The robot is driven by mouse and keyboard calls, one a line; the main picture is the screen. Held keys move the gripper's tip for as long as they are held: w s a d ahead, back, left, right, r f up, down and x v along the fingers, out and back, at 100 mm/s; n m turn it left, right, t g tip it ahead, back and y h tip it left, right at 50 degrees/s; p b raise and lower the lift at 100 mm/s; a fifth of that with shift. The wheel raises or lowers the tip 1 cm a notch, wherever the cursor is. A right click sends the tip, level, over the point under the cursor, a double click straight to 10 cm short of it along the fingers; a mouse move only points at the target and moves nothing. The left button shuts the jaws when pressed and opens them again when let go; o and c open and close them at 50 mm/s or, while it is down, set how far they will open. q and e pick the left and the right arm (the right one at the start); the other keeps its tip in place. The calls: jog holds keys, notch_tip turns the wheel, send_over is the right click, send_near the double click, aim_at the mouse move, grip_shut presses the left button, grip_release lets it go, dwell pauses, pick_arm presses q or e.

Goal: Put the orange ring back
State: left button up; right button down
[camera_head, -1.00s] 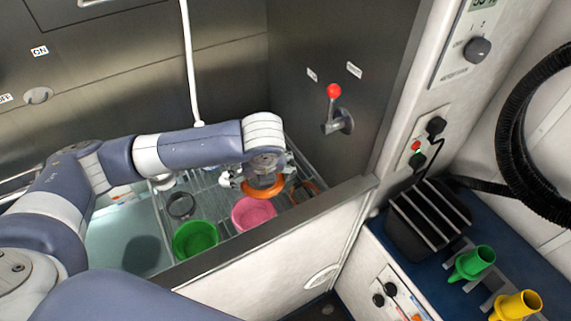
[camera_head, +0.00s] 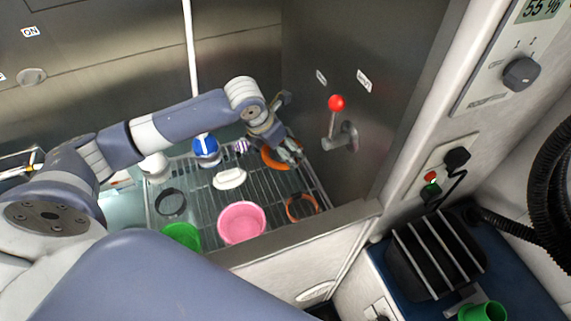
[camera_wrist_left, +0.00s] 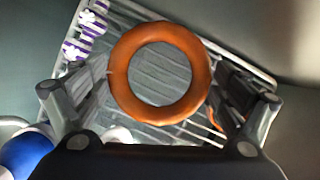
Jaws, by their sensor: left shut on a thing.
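The orange ring (camera_head: 268,156) is at the back right of the wire rack (camera_head: 262,190), near the steel side wall. My left gripper (camera_head: 284,151) is shut on it and covers part of it. In the left wrist view the thick, round orange ring (camera_wrist_left: 121,78) lies in front of the gripper, with a finger at each side and the rack behind it. I cannot tell whether the ring touches the rack. My right gripper is not in view.
On the rack are a pink bowl (camera_head: 242,222), a green bowl (camera_head: 183,235), a black collar (camera_head: 171,203), a thin orange collar (camera_head: 301,208), a white brush-like item (camera_head: 229,179) and a blue-and-white item (camera_head: 206,148). A red-knobbed lever (camera_head: 336,104) juts from the side wall.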

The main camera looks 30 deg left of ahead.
aim_at(281, 173)
pick_arm(q)
notch_tip(281, 173, down, 4)
jog(key=shift+s+r, duration=0.1)
jog(key=shift+r, duration=0.1)
jog(key=shift+f, duration=0.3)
notch_tip(281, 173, down, 3)
jog(key=shift+f+p, duration=0.1)
jog(key=shift+p, duration=0.3)
jog(key=shift+c, duration=0.5)
jog(key=o, duration=0.9)
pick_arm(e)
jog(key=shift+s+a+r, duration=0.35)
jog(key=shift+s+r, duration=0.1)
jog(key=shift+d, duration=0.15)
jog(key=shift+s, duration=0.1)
